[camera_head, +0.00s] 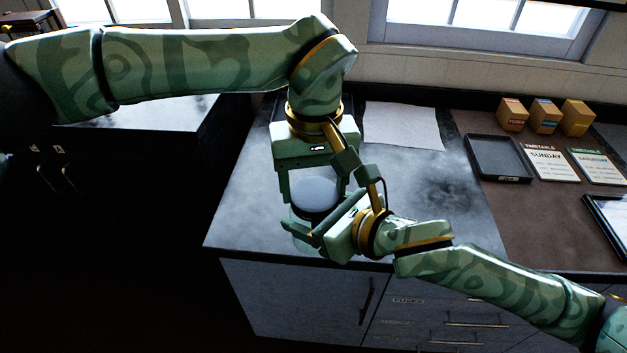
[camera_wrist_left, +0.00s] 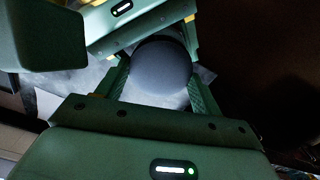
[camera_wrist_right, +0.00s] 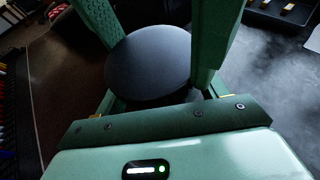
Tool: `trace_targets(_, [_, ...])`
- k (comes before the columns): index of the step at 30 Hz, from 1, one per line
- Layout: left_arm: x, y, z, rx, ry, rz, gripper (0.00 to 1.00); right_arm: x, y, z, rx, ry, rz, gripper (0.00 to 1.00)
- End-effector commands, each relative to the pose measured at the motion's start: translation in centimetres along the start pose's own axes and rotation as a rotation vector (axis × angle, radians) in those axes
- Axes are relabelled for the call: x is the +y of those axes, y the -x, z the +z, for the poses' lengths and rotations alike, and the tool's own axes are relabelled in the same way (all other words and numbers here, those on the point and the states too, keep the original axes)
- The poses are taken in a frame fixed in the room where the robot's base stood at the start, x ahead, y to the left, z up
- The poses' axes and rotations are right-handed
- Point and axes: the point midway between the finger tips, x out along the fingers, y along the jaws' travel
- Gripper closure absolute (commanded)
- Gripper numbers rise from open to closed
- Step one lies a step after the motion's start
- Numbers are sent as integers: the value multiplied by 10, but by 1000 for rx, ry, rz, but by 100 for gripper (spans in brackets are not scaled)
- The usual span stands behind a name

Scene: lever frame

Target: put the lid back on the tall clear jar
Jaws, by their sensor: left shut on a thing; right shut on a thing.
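The round grey lid (camera_head: 315,193) shows face-up between the fingers of my left gripper (camera_head: 314,186), which comes down from above and is shut on it. The lid also shows in the left wrist view (camera_wrist_left: 162,70) and, as a dark disc, in the right wrist view (camera_wrist_right: 148,65). The clear jar (camera_head: 301,215) stands under the lid near the counter's front edge, mostly hidden by the lid and grippers. My right gripper (camera_head: 318,232) is shut on the jar from the front right. Whether the lid touches the jar's rim is hidden.
The grey counter (camera_head: 255,190) is clear around the jar, with a pale sheet (camera_head: 403,126) at the back. A black tray (camera_head: 497,158), timetable cards (camera_head: 550,162) and several small boxes (camera_head: 545,116) are on the brown surface at right. My two arms are very close together.

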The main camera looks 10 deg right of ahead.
Motion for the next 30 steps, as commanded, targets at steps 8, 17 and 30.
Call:
trace_targets(8, [0, 0, -1, 1, 6, 0, 12, 0, 0, 0, 1, 0, 0, 92])
trace_targets(17, [0, 3, -1, 2, 6, 0, 12, 0, 0, 0, 0, 0, 0, 92])
trace_targets(30, [0, 45, 0, 0, 6, -1, 12, 0, 0, 0, -1, 0, 0, 92])
